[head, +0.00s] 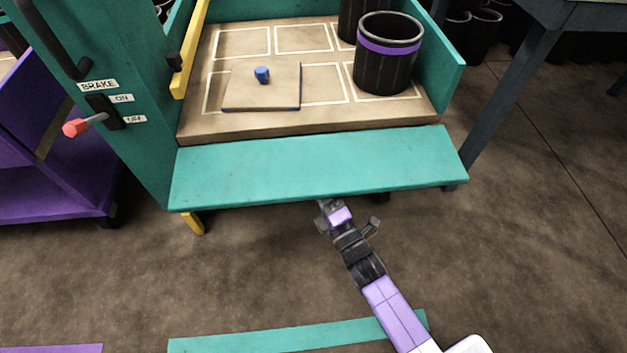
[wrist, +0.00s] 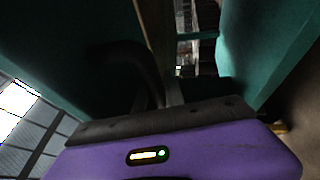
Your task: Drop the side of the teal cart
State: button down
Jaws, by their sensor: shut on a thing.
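The teal cart (head: 140,165) stands ahead in the head view. Its front side (head: 315,168) is a long teal panel, folded outward and down from the deck's front edge, with its broad face showing. I cannot tell its exact angle. My gripper (head: 326,206) is at the panel's outer lower edge, near its middle, and is shut on it. Its fingertips are partly hidden by the panel. In the wrist view, the purple gripper body (wrist: 190,152) fills the bottom, with dark shapes and teal surfaces beyond; the hold itself is too dark to make out.
The wooden deck (head: 225,125) carries a black bin with a purple band (head: 388,62), another bin behind, and a flat board (head: 275,90) with a blue knob. A red-tipped brake lever (head: 78,127) sticks out left. A purple cart (head: 60,180) and a dark table (head: 500,85) flank it.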

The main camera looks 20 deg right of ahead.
aim_at(315, 178)
jog(key=r+p, duration=0.1)
jog(key=s+r+p, duration=0.1)
jog(key=r, duration=0.1)
jog(key=shift+a+r, duration=0.1)
jog(key=shift+r, duration=0.05)
jog(key=shift+w+r, duration=0.15)
dwell(0.9)
jog(key=c, duration=1.7)
grip_release()
jog(key=shift+s, duration=0.35)
jog(key=shift+p+v, duration=0.35)
jog(key=shift+v, duration=1.7)
jog(key=shift+r+p+v, duration=0.2)
jog(key=shift+r+v, duration=0.05)
jog(key=shift+v, duration=0.85)
jog(key=shift+r+p+v, duration=0.2)
jog(key=shift+v, duration=0.9)
